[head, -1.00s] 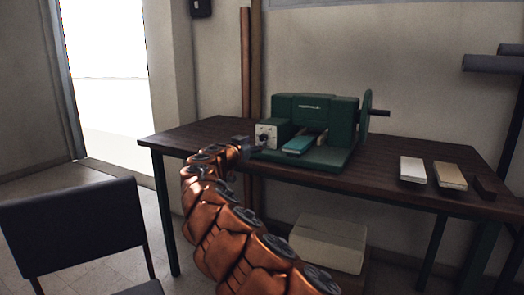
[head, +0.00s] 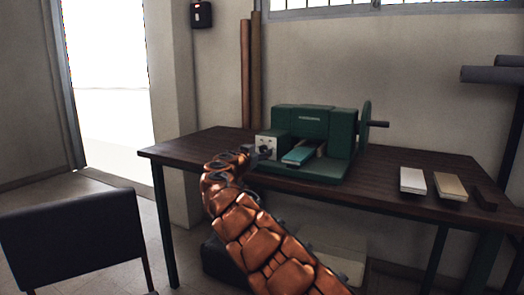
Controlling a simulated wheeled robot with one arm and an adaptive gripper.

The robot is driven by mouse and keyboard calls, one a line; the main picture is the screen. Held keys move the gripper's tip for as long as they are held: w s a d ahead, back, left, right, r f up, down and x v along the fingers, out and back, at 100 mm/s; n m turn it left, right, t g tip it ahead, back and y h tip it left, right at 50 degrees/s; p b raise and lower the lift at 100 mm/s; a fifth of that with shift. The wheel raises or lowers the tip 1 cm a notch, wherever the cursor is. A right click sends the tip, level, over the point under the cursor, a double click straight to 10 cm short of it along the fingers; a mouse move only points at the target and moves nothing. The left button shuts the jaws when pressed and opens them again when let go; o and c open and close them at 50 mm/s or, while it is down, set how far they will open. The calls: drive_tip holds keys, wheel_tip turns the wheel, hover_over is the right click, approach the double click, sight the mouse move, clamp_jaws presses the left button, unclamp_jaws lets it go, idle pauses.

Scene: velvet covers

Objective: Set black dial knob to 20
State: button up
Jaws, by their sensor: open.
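The black dial knob (head: 266,150) is small and dark on the pale square plate (head: 269,141) at the left front of the green machine (head: 313,125). Its pointer and numbers are too small to read. My gripper (head: 256,155) is at the end of the copper-coloured arm, right in front of the plate's lower part. It is open. It overlaps the knob's lower left in the picture, and I cannot tell whether it touches the knob.
The machine stands on a dark wooden table (head: 205,146), with a handwheel (head: 365,128) on its right. White and tan blocks (head: 412,181) lie at the table's right. A black chair (head: 75,240) stands at the lower left. The table's left end is clear.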

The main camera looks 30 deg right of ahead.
drive_tip(key=shift+x, duration=0.85)
drive_tip(key=shift+c, duration=0.3)
clamp_jaws()
